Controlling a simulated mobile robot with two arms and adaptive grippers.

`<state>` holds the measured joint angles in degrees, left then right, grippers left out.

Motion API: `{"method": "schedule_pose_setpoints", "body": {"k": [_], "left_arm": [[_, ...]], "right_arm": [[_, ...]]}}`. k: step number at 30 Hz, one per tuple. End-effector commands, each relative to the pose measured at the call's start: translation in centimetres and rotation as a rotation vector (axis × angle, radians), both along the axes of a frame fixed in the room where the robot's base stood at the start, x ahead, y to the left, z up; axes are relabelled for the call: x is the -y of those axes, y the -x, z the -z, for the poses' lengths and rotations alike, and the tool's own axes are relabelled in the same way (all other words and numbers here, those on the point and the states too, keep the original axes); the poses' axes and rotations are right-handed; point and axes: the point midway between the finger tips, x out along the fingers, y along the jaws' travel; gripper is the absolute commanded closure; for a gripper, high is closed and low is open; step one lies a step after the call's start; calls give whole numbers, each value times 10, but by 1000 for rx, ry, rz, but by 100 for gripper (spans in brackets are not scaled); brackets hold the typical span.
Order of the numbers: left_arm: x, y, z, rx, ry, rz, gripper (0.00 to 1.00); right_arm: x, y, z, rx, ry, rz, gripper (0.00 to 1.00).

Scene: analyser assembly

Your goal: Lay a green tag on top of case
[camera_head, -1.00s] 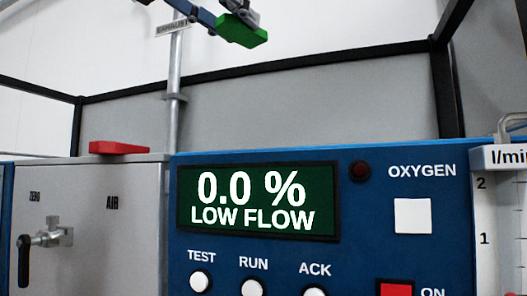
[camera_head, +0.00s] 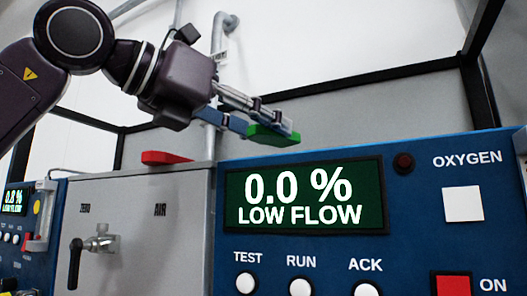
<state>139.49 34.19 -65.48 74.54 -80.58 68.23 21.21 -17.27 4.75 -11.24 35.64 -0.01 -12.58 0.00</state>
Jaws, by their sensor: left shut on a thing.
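My left gripper (camera_head: 268,120) comes in from the upper left and is shut on the green tag (camera_head: 273,135). The tag is a flat green block, held close above the top edge of the blue analyser case (camera_head: 405,168), over its display. I cannot tell whether the tag touches the case top, as that top surface is hidden from this low view. The case front has a lit display (camera_head: 303,200) reading 0.0 % LOW FLOW. My right gripper is not in view.
A red tag (camera_head: 166,157) lies on top of the grey cabinet (camera_head: 140,230) with a valve handle (camera_head: 76,262). Another blue analyser (camera_head: 20,235) stands at the far left. A grey pipe (camera_head: 213,100) and a black frame rise behind. The case front carries several buttons.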

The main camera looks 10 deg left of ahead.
Motion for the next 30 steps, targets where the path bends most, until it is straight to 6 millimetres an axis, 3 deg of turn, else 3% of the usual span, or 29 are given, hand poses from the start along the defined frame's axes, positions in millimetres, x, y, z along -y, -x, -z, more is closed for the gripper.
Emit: {"method": "schedule_pose_setpoints", "body": {"k": [4, 9, 22, 23, 27, 30], "left_arm": [[-1, -1, 17, -1, -2, -2, 90], [0, 0, 33, 0, -1, 0, 90], [0, 0, 39, -1, -1, 1, 90], [0, 0, 38, -1, -1, 1, 64], [0, 0, 37, -1, -1, 1, 50], [0, 0, 37, -1, -1, 0, 50]], "right_arm": [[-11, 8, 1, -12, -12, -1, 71], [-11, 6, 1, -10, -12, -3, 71], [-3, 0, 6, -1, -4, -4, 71], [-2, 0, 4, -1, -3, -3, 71], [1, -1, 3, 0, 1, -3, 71], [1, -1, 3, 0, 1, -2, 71]]}}
